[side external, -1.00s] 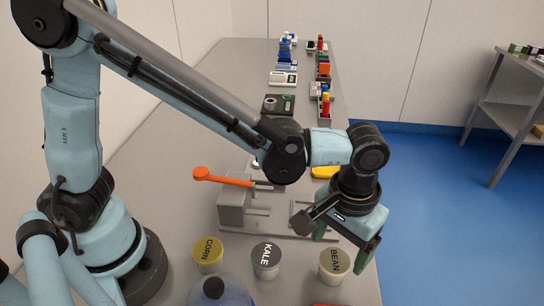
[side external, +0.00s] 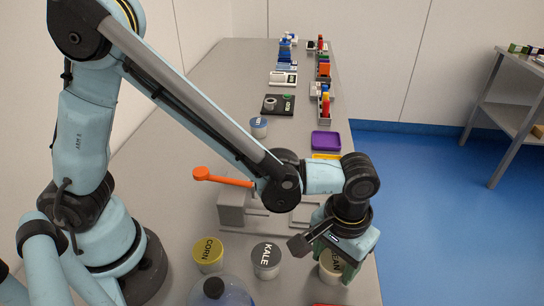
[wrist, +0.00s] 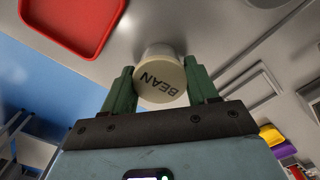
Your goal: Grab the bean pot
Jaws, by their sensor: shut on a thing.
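The bean pot is a pale tub with a cream lid marked BEAN. In the wrist view the bean pot (wrist: 160,80) sits between the two green fingers of my gripper (wrist: 162,88), which are shut on it. In the side view my gripper (side external: 334,262) is over the bean pot (side external: 332,274), near the table's right edge, and hides part of its lid. The pot appears to stand on the table; I cannot tell whether it is lifted.
The kale pot (side external: 266,259) and the corn pot (side external: 208,252) stand to the left. A grey fixture with an orange handle (side external: 222,178) is behind them. A clear container with a black knob (side external: 214,288) is in front. A red tray (wrist: 72,22) shows in the wrist view.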

